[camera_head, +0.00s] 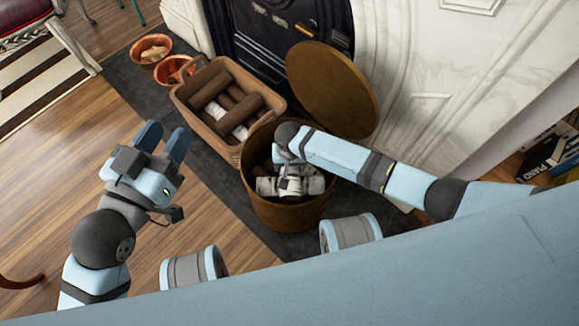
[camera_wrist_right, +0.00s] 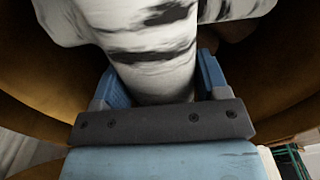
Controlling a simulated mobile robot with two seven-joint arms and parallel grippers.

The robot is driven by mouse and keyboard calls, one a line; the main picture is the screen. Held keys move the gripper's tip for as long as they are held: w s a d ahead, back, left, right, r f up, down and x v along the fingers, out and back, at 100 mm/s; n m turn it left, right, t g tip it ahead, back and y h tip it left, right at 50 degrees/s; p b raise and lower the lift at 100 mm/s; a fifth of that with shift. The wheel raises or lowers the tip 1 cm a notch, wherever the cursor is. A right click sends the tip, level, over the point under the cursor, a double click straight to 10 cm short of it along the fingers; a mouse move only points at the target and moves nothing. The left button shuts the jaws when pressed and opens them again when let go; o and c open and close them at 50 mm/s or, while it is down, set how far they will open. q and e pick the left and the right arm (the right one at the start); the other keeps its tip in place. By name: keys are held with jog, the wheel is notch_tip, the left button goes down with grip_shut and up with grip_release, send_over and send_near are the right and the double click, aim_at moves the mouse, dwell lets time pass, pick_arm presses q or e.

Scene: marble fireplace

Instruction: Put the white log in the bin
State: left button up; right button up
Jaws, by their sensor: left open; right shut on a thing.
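The bin (camera_head: 286,214) is a round brown bucket with its lid open. My right gripper (camera_head: 290,180) reaches down inside its rim, shut on a white log (camera_head: 313,184) with dark bark marks. In the right wrist view, a white stretch of the log (camera_wrist_right: 155,75) lies between the blue fingers. A wider white piece crosses just beyond it; I cannot tell whether it is the same log. Whether the log rests on anything below is hidden. My left gripper (camera_head: 162,138) is open and empty, above the floor at the left.
The round lid (camera_head: 340,95) stands tilted behind the bin. A basket (camera_head: 190,107) with several brown logs (camera_head: 240,112) and some white wood stands left of it. Two copper bowls (camera_head: 152,48) lie farther left. The marble fireplace (camera_head: 430,80) rises behind. The wooden floor (camera_head: 60,150) at left is clear.

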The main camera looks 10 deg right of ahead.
jog(key=shift+f, duration=0.55)
jog(key=shift+r, duration=0.1)
jog(key=o, duration=1.2)
